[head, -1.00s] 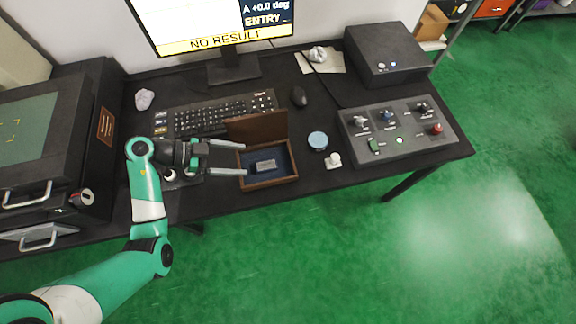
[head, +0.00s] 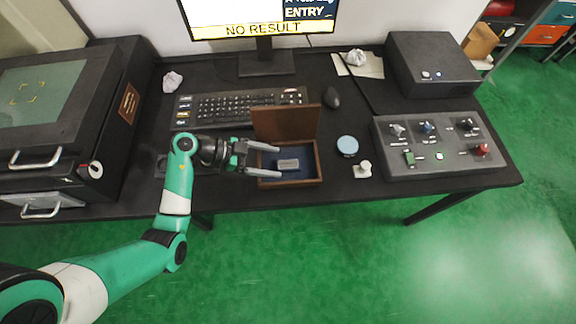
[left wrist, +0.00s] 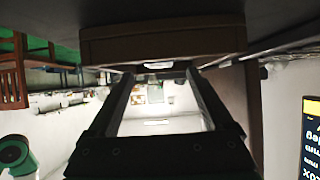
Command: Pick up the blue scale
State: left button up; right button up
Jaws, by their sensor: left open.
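An open wooden box (head: 318,170) with a raised lid and dark blue lining stands near the table's front edge. A small grey block (head: 288,164) lies on the lining; I cannot tell whether it is the blue scale. A round, light-blue topped item (head: 347,145) stands right of the box. My left gripper (head: 280,162) is open, its fingers reaching from the left across the box's left side, one on each side of the block in the picture. The left wrist view shows both fingers (left wrist: 158,75) apart, with brown wood (left wrist: 160,45) beyond them. My right gripper is out of view.
A keyboard (head: 240,105) and a mouse (head: 332,97) lie behind the box. A small white knob-like item (head: 362,169) and a control panel (head: 440,145) stand to the right. A large black machine (head: 60,120) fills the left of the table.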

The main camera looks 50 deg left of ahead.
aim_at(289, 164)
pick_arm(q)
jog(key=b+x, duration=0.1)
jog(key=x, duration=0.2)
jog(key=shift+w+d+f, duration=0.1)
jog(key=shift+d+f, duration=0.05)
jog(key=shift+f, duration=0.15)
jog(key=shift+w+d, duration=0.15)
jog(key=shift+w, duration=0.05)
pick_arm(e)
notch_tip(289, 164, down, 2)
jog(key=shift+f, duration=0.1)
pick_arm(q)
grip_shut()
jog(key=shift+r, duration=0.15)
jog(key=r+p, duration=0.4)
jog(key=shift+s+r+p, duration=0.25)
jog(key=shift+r+p, duration=0.1)
jog(key=s+r+p, duration=0.8)
jog(key=s+p, duration=0.1)
jog(key=s, duration=0.4)
jog(key=shift+s+d, duration=0.25)
jog(key=shift+s, duration=0.05)
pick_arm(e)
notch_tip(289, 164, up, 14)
